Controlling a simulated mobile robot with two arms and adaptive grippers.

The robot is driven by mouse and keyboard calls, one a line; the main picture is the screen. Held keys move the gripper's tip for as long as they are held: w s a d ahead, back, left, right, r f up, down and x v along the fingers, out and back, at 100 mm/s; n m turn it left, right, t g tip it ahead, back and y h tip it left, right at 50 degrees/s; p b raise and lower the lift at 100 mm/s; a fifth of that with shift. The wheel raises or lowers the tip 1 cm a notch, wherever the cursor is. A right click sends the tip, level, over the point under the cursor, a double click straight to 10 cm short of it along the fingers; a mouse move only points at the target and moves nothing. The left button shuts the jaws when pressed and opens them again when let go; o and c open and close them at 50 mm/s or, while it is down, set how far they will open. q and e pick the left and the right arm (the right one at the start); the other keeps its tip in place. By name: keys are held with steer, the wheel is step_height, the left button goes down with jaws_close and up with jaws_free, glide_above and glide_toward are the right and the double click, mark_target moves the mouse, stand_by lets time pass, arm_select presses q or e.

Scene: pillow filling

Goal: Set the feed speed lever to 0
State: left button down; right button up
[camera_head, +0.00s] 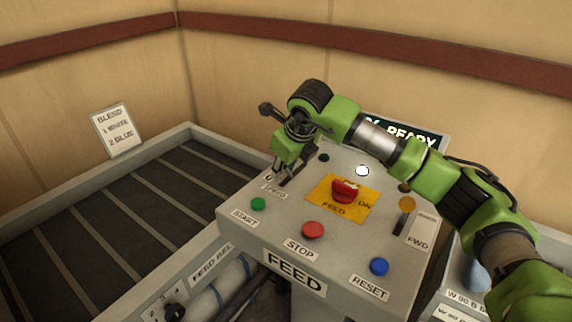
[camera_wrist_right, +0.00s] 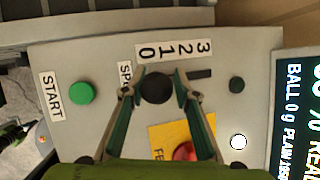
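The feed speed lever (camera_wrist_right: 157,88) shows in the right wrist view as a round black knob. It stands at the low end of its slot, close to the 0 and 1 marks on the scale (camera_wrist_right: 174,50). The right gripper (camera_wrist_right: 158,80) has one finger on each side of the knob, seemingly touching it. In the head view my right gripper (camera_head: 278,166) reaches down over the SPEED label (camera_head: 274,190) at the panel's left, and hides most of the lever. My left gripper is not in view.
The grey control panel (camera_head: 272,228) has a green START button (camera_head: 258,204), a red STOP button (camera_head: 313,230), a blue RESET button (camera_head: 379,266) and a red FEED button (camera_head: 345,190) on a yellow plate. A dark slatted conveyor (camera_head: 90,215) lies left. The display (camera_head: 412,136) stands behind.

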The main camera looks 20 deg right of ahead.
steer(key=shift+o, duration=0.9)
steer(key=shift+a+f, duration=0.1)
steer(key=shift+a, duration=0.1)
steer(key=shift+d, duration=0.1)
steer(key=shift+r, duration=0.25)
steer(key=v, duration=1.1)
steer(key=shift+s+r, duration=0.2)
steer(key=shift+r, duration=0.05)
